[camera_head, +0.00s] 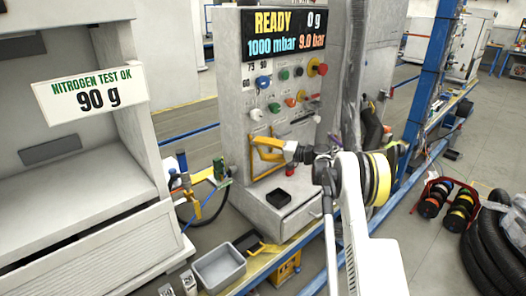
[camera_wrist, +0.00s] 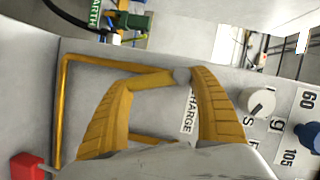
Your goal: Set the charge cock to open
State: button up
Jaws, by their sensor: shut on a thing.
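The charge cock (camera_wrist: 156,79) is a yellow lever with a grey round end, beside a partly covered CHARGE label in the wrist view. My gripper (camera_wrist: 161,82) has its two yellow fingers on either side of the lever, shut on it. In the head view my gripper (camera_head: 257,151) is at the lower left of the grey panel (camera_head: 233,110). There the fingers largely hide the cock, so I cannot tell its angle well.
Several coloured knobs sit on the panel above; a white knob (camera_wrist: 260,101) is close to the right finger. A red part (camera_wrist: 27,167) is at lower left. A black tray (camera_head: 279,198) lies below the panel.

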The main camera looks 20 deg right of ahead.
jog(key=shift+s+a+f+m+t+y+b, duration=0.15)
jog(key=shift+a+m+t+y+b, duration=0.15)
jog(key=shift+m, duration=0.65)
jog(key=shift+a+f+m+t+y+b, duration=0.1)
jog(key=shift+a+m+t+y+b, duration=0.15)
jog(key=shift+m, duration=0.7)
jog(key=shift+d, duration=0.1)
jog(key=o, duration=1.4)
jog(key=v, duration=1.2)
jog(key=shift+d, duration=0.1)
